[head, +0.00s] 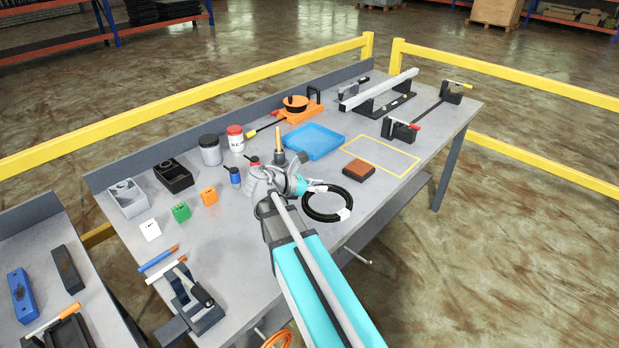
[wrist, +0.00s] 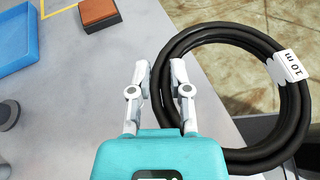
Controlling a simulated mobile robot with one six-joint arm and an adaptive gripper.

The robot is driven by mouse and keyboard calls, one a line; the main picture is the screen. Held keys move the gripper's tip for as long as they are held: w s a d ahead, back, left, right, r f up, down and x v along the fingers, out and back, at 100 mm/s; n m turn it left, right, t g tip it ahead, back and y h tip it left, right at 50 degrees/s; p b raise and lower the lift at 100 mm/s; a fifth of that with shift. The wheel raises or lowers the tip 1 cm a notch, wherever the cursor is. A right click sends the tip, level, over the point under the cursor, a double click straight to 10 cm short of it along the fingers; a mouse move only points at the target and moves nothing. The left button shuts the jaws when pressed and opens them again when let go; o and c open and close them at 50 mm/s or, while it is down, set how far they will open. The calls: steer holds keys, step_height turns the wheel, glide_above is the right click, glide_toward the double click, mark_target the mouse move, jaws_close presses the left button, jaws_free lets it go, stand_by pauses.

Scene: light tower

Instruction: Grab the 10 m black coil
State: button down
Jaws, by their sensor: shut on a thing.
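The black coil (head: 322,219) is a thick ring with a white tag reading "10 m" in the wrist view. It lies at the front edge of the grey workbench, partly beyond the edge in the wrist view. My gripper (wrist: 162,75) is shut on the left side of the coil (wrist: 228,35), with one finger inside the ring and one outside. In the head view my gripper (head: 300,184) is at the coil's left. The other end of the coil's tag is readable; whether the coil touches the bench, I cannot tell.
A brown-topped block (head: 358,170) lies just behind the coil, near a yellow outlined area (head: 391,145). A blue tray (head: 313,141) is farther back. Bottles, jars and small blocks stand to the left. A vise-like fixture (head: 195,300) is at the front left.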

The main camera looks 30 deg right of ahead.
steer(key=shift+s+d+r+p, duration=0.1)
steer(key=shift+s+r+p, duration=0.15)
steer(key=shift+s, duration=0.45)
steer(key=shift+s+d+r+p, duration=0.1)
steer(key=shift+s+r, duration=0.25)
steer(key=shift+s, duration=0.3)
